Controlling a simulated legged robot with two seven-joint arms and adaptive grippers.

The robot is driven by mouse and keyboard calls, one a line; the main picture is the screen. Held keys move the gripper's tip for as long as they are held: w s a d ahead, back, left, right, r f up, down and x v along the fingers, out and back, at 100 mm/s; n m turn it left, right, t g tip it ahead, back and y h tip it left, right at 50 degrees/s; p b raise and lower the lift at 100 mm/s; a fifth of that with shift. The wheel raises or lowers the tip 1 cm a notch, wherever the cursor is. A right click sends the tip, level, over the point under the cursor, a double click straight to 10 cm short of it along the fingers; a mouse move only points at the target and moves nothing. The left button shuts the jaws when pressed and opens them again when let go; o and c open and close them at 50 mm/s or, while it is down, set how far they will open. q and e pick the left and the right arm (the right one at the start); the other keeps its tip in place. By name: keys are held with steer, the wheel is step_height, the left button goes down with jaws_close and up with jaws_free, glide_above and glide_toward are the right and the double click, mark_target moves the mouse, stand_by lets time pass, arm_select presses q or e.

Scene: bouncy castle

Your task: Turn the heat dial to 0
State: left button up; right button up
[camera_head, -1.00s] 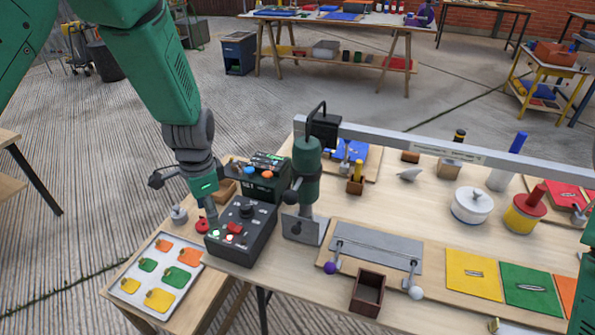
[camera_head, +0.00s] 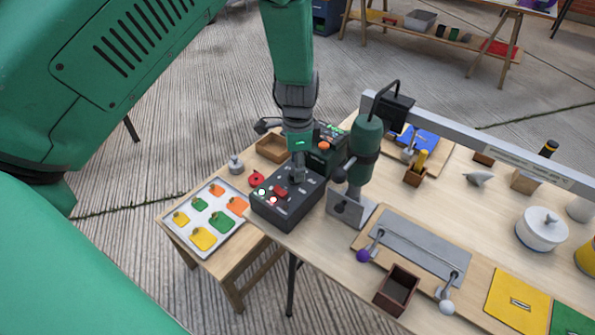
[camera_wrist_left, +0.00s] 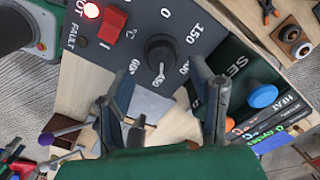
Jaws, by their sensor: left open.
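The dark control box (camera_head: 286,208) stands at the table's left end. Its black round dial (camera_wrist_left: 160,54) shows in the left wrist view, with 0 and 150 printed around it and °C nearby; I cannot tell surely which mark it points at. A red rocker switch (camera_wrist_left: 113,22) and a lit red lamp (camera_wrist_left: 91,10) sit beside the dial. My left gripper (camera_head: 298,174) is over the box, pointing down, and hides the dial in the head view. In the left wrist view its fingers (camera_wrist_left: 168,82) are open and empty, apart from the dial. My right gripper is out of view.
A second box with an orange knob (camera_head: 324,146) stands right behind. A green upright tool (camera_head: 366,142) with a metal plate stands close on the right. A tray of coloured tags (camera_head: 205,250) lies at lower left, and a small wooden box (camera_head: 272,148) is behind the gripper.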

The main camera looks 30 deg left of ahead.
mark_target(293, 171)
arm_select(q)
steer(key=shift+d+f, duration=0.15)
steer(key=shift+f, duration=0.75)
steer(key=shift+a+f, duration=0.2)
steer(key=shift+f, duration=0.05)
steer(key=shift+a+f, duration=0.2)
steer(key=shift+a, duration=0.45)
steer(key=shift+d, duration=0.1)
steer(key=c, duration=1.1)
steer(key=shift+d+r, duration=0.15)
steer(key=shift+d, duration=0.25)
jaws_close()
steer(key=shift+a, duration=0.15)
